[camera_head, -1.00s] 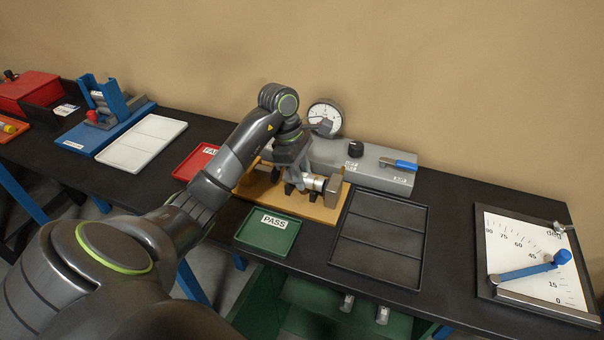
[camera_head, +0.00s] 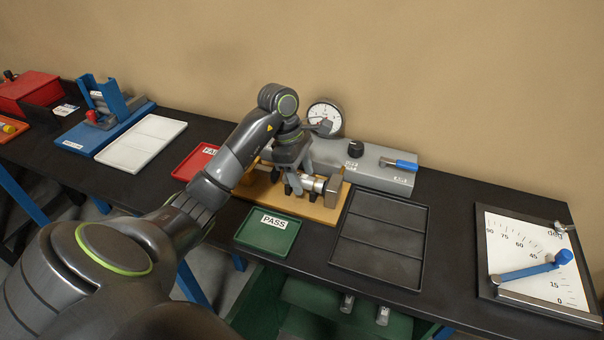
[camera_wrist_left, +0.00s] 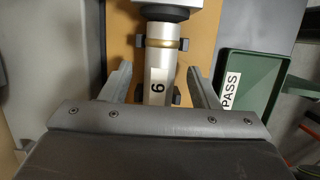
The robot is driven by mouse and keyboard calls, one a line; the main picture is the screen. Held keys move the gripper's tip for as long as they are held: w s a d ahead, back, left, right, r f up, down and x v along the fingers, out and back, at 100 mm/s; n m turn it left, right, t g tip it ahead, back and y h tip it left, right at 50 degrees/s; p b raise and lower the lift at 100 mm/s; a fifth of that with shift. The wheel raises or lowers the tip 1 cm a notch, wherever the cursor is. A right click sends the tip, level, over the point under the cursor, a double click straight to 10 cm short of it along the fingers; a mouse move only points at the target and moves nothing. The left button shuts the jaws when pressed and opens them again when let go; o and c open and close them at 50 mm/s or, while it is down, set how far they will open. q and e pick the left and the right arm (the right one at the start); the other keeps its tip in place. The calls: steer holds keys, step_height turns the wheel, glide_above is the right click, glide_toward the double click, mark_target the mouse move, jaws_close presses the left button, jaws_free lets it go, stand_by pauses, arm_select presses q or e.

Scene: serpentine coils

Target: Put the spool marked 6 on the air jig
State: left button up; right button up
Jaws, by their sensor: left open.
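My left gripper (camera_head: 294,184) is open over the jig. In the wrist view its fingers (camera_wrist_left: 162,82) stand on either side of the spool with gaps. My right gripper is not in view.
A grey box with a blue lever (camera_head: 390,178) and a dial gauge (camera_head: 324,117) stand behind the jig. A green PASS tray (camera_head: 268,243), a red FAIL tray (camera_head: 190,165) and an empty black tray (camera_head: 373,270) lie around it. An angle board (camera_head: 525,235) is at right.

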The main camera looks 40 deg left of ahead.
arm_select(q)
steer(key=p+v, duration=1.2)
steer(key=v, duration=0.5)
steer(key=shift+s, duration=0.1)
